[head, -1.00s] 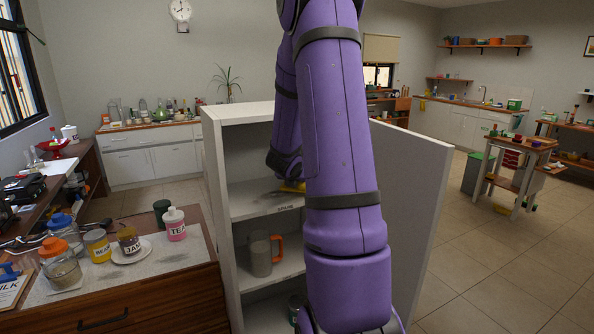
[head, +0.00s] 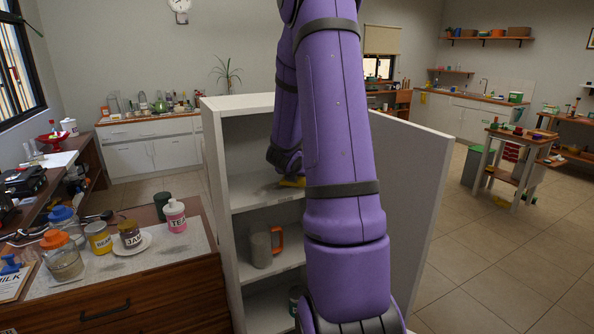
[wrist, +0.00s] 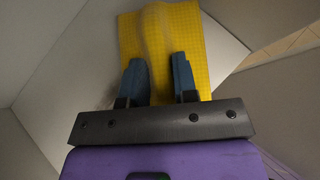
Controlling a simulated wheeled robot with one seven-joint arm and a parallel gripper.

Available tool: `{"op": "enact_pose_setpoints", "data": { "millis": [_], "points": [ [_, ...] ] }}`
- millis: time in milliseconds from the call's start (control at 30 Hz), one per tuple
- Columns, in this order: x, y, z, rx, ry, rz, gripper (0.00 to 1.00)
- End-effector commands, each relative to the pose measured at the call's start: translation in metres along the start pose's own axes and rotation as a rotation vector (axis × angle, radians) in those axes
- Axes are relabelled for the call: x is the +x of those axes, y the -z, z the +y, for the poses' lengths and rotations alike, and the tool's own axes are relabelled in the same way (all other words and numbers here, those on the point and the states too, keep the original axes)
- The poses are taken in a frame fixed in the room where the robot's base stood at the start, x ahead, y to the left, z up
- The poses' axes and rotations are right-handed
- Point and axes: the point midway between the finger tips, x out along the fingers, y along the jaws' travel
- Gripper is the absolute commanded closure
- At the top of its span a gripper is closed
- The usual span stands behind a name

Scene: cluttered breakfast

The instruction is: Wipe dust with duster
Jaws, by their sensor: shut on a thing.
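In the head view only a bit of the yellow duster (head: 293,182) shows beside my purple arm, at the upper open shelf (head: 250,193) of the white cabinet (head: 215,130). My arm hides the gripper and the right part of that shelf there. I cannot tell whether the duster touches the shelf.
A grey mug with an orange handle (head: 261,250) stands on the shelf below. The cabinet's side walls and top enclose the shelf closely. Open floor lies at right.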

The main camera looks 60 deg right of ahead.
Motion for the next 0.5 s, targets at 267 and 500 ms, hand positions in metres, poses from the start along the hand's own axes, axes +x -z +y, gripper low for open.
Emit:
{"op": "enact_pose_setpoints", "data": {
  "millis": [267,500],
  "points": [
    [0.0029,0.0040,-0.0002,0.000,0.001,0.000,1.00],
    [0.0051,0.0071,-0.0002,-0.001,0.001,-0.001,1.00]
  ]
}}
